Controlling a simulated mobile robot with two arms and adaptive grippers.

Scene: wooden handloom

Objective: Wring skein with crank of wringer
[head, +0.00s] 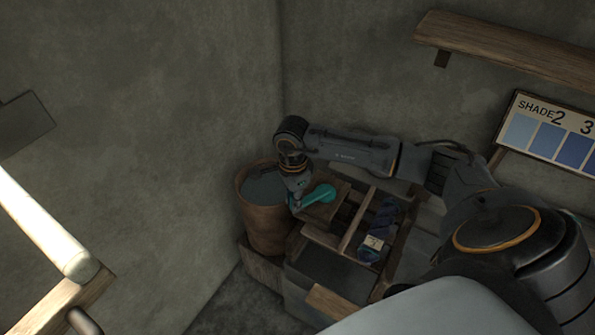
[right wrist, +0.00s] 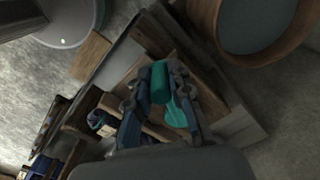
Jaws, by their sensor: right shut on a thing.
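My right gripper (head: 298,197) reaches down between the wooden tub and the tray and is shut on a teal piece (head: 320,194), which looks like the wringer's crank. In the right wrist view, my right gripper (right wrist: 163,80) has its two fingers on either side of the upright teal part (right wrist: 159,82). A second teal part (right wrist: 180,108) shows beside it. The rest of the wringer is hard to make out in the dark. A dark blue skein (head: 381,228) with a pale tag lies in the wooden tray (head: 355,222), apart from the gripper. My left gripper is out of view.
A round wooden tub (head: 262,228) with grey-blue contents stands close left of my right gripper. Concrete walls meet behind it. A wooden shelf (head: 510,50) and a shade board (head: 548,135) are at the upper right. A pale roller (head: 45,228) is at the left.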

